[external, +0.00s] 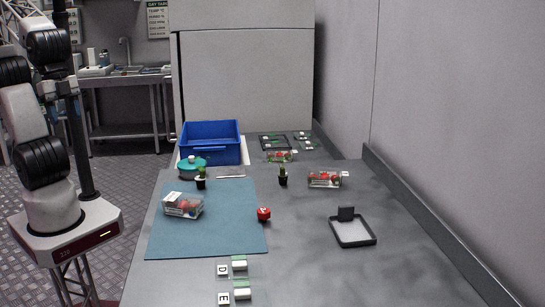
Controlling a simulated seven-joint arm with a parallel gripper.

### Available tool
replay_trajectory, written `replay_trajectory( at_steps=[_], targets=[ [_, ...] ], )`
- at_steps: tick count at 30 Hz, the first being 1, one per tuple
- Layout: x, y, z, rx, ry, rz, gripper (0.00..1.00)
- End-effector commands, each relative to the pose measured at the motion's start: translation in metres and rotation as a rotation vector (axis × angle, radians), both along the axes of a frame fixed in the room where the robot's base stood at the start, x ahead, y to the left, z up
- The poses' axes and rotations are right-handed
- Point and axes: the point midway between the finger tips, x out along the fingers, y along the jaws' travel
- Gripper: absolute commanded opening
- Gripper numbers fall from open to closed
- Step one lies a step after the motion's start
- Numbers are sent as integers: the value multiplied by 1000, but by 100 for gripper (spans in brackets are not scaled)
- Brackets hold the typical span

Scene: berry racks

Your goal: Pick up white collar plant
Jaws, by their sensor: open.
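My gripper (62,96) hangs at the upper left, beside a dark post, far from both plants. It is open and holds nothing I can see. Its fingers are small and hard to separate from the background.
Berry boxes (183,205) (325,179), a red item (264,214), a grey tray (352,232) and labels D and E are spread around. The right front table is clear.

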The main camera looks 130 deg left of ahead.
Motion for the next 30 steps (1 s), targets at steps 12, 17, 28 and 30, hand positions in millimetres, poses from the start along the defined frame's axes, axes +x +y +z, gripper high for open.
replay_trajectory(
  at_steps=[12,17,28,30],
  targets=[
    [1,2,-1,11,4,-6,63],
    [5,13,-9,71,22,-39,63],
    [30,76,-43,414,151,-262,63],
    [35,90,-50,487,185,-320,63]
  ],
)
